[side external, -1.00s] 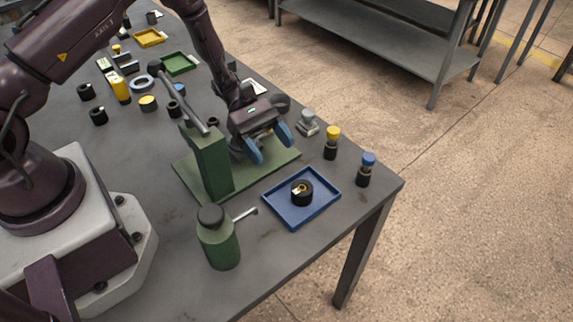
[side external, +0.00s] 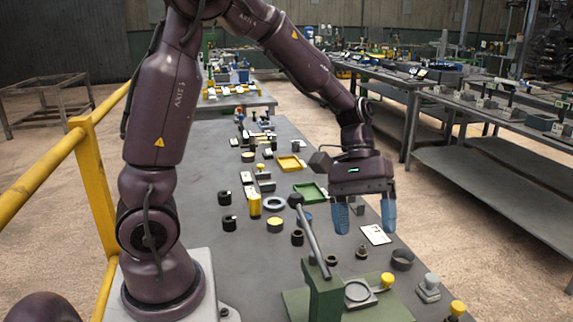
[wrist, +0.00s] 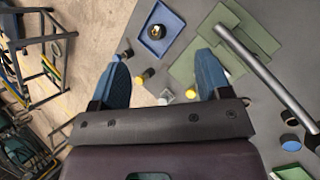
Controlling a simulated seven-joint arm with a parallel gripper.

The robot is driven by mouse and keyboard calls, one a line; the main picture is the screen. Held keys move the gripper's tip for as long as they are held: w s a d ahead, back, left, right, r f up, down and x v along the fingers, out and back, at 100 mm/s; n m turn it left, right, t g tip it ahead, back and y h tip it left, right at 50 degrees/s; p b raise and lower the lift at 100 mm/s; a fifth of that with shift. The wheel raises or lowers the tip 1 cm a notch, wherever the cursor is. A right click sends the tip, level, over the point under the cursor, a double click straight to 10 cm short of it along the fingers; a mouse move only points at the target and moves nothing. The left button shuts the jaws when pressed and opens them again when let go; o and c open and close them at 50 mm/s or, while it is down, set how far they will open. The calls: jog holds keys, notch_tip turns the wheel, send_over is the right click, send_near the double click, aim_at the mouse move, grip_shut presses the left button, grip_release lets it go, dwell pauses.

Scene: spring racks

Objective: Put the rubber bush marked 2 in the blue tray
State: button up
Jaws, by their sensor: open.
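The blue tray (wrist: 164,47) shows in the wrist view, beyond my fingertips. A black round bush (wrist: 155,31) with a yellowish centre sits in it; its mark is too small to read. The tray is outside the current side view. My gripper (side external: 366,216) is open and empty, raised above the table near a white card (side external: 375,235). Its blue fingers also show in the wrist view (wrist: 160,62), apart from the tray. Other black bushes stand on the table in the side view (side external: 224,197) (side external: 229,223); their marks are unreadable.
A green press (side external: 323,290) with a long lever stands at the front. Yellow (side external: 290,163) and green (side external: 309,194) trays lie farther back. A yellow-topped stamp-like piece (side external: 457,309) and a grey one (side external: 429,288) stand near the right edge. A yellow railing runs along the left.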

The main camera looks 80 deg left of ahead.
jog(key=s+a+r+m+t+y, duration=0.2)
jog(key=s+r+m+t+y, duration=0.4)
jog(key=s, duration=0.6)
notch_tip(320, 180, up, 4)
jog(key=shift+a+f+m+t+y, duration=0.15)
jog(key=shift+a+m+t+y, duration=0.2)
jog(key=shift+m, duration=0.75)
